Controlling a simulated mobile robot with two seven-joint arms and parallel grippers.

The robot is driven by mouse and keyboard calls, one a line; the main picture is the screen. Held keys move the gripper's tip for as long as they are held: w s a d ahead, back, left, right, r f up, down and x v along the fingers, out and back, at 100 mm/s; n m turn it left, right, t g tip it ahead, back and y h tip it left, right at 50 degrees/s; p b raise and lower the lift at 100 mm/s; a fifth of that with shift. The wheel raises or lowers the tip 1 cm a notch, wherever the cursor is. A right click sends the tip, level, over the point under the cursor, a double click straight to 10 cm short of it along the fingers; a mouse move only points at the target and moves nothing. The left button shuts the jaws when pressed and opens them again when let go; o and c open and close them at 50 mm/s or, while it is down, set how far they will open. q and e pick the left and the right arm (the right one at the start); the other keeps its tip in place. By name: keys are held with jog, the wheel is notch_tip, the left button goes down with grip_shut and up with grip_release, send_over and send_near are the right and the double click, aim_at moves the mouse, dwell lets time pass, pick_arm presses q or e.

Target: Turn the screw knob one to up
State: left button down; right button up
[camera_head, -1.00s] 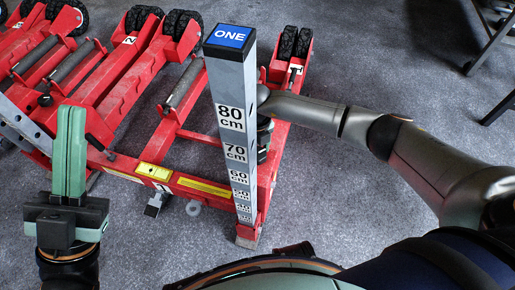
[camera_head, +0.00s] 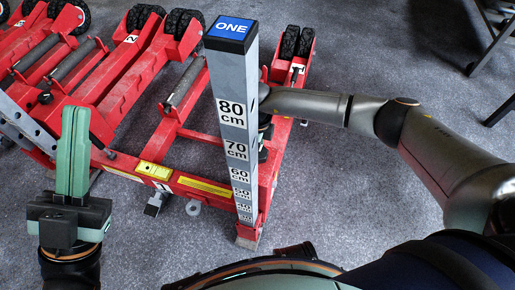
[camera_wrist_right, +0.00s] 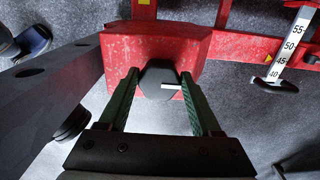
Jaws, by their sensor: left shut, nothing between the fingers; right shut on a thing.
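The post labelled ONE (camera_head: 234,125) stands upright on a red jack frame in the head view, with height marks down its face. In the right wrist view, a dark knob (camera_wrist_right: 158,80) with a white pointer mark sits against a red block (camera_wrist_right: 155,50). My right gripper (camera_wrist_right: 160,88) has its green fingers on both sides of the knob and is shut on it. In the head view the right gripper is hidden behind the post. My left gripper (camera_head: 73,115) is upright at the left, shut and empty, apart from the jack.
More red jacks with black wheels (camera_head: 144,18) fill the upper left. A red crossbar with yellow labels (camera_head: 205,186) runs left of the post. A marked scale (camera_wrist_right: 292,45) shows in the right wrist view. Grey floor (camera_head: 350,195) is open at the right; dark stand legs (camera_head: 490,45) are beyond.

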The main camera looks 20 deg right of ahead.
dwell(0.5)
jog(key=o, duration=1.4)
jog(key=shift+c, duration=0.2)
pick_arm(q)
jog(key=shift+r, duration=0.1)
jog(key=shift+m, duration=0.4)
jog(key=r+p, duration=0.4)
jog(key=shift+s+a, duration=0.1)
jog(key=shift+a, duration=0.1)
pick_arm(e)
notch_tip(320, 180, up, 13)
jog(key=shift+f, duration=0.2)
